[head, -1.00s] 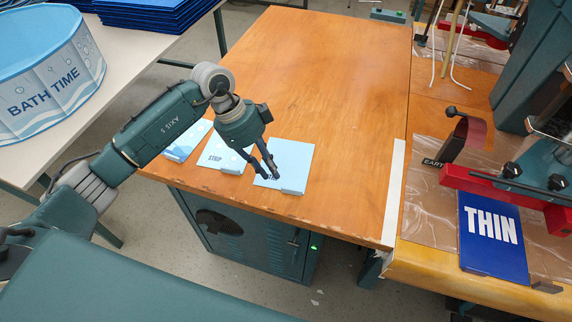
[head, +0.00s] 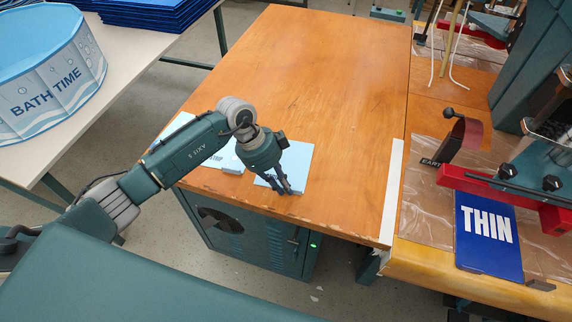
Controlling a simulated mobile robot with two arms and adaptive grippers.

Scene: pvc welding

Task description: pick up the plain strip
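Three light blue strips lie along the front left part of the wooden table (head: 330,90). The right strip (head: 299,158) looks plain where it shows; part of it is hidden under my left gripper (head: 280,186). The middle strip (head: 232,163) has printed lettering, partly covered by my arm. The left strip (head: 178,124) is mostly hidden behind my arm. My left gripper points down at the front edge of the right strip, with its fingertips close to or touching it. I cannot tell whether the fingers are shut on it. My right gripper is not in view.
A blue THIN board (head: 487,238) lies on the bench to the right, by a red-and-green clamp machine (head: 505,185). A BATH TIME tub (head: 48,85) stands on the white table at left. The wooden table's back and middle are clear.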

